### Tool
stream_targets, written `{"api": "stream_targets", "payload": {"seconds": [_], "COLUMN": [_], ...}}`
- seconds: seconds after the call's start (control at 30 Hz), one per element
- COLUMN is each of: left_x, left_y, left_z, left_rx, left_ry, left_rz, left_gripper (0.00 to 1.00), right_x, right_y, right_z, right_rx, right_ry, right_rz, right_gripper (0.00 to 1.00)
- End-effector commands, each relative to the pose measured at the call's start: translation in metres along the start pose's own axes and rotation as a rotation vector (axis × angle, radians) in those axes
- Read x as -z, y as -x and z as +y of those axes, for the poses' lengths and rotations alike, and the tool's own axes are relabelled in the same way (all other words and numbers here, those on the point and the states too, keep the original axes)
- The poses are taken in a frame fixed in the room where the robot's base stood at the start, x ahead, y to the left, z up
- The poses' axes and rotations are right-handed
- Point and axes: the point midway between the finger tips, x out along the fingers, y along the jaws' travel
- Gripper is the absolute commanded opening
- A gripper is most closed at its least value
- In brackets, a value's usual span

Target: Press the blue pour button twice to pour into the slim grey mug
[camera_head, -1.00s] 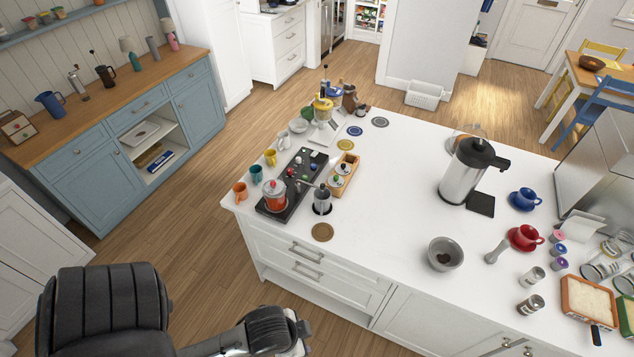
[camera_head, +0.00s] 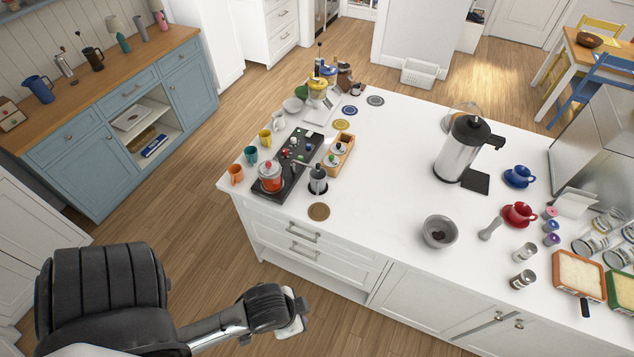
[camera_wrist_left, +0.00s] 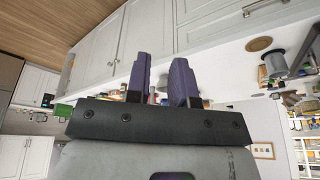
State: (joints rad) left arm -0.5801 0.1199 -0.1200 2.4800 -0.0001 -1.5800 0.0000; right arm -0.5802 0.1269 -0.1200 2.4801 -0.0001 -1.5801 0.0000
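A dark tray (camera_head: 268,194) at the counter's left end carries a red-and-steel pot (camera_head: 270,176) and several small coloured knobs or buttons. I cannot tell which is the blue pour button. Beside the tray stand an orange mug (camera_head: 236,174), a teal mug (camera_head: 251,155), a yellow mug (camera_head: 265,138) and a pale greyish mug (camera_head: 278,120), which may be the slim grey one. My left arm hangs in front of the counter, low in the head view. My left gripper (camera_wrist_left: 162,78) shows two purple fingers apart with nothing between them. My right gripper is out of view.
A steel dispenser (camera_head: 459,150), a grey bowl (camera_head: 440,232), and blue (camera_head: 519,176) and red (camera_head: 518,215) cups stand farther right. A moka pot (camera_head: 317,179) and a wooden box (camera_head: 340,158) border the tray. The counter's middle is clear.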

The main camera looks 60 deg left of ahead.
Motion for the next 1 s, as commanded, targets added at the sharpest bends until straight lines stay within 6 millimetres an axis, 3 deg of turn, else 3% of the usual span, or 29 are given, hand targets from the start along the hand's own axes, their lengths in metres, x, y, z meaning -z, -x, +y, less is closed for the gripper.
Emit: {"api": "stream_targets", "payload": {"seconds": [0.23,1.0], "left_x": [0.0000,0.0001], "left_y": [0.0000,0.0000], "left_z": [0.0000,0.0000], "left_rx": [0.000,0.000], "left_ry": [0.000,0.000], "left_rz": [0.000,0.000], "left_gripper": [0.00,0.00], "right_x": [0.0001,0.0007], "right_y": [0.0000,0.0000], "right_z": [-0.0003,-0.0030], "right_rx": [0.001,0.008], "right_ry": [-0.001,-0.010], "right_rz": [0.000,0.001], "right_gripper": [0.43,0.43]}}
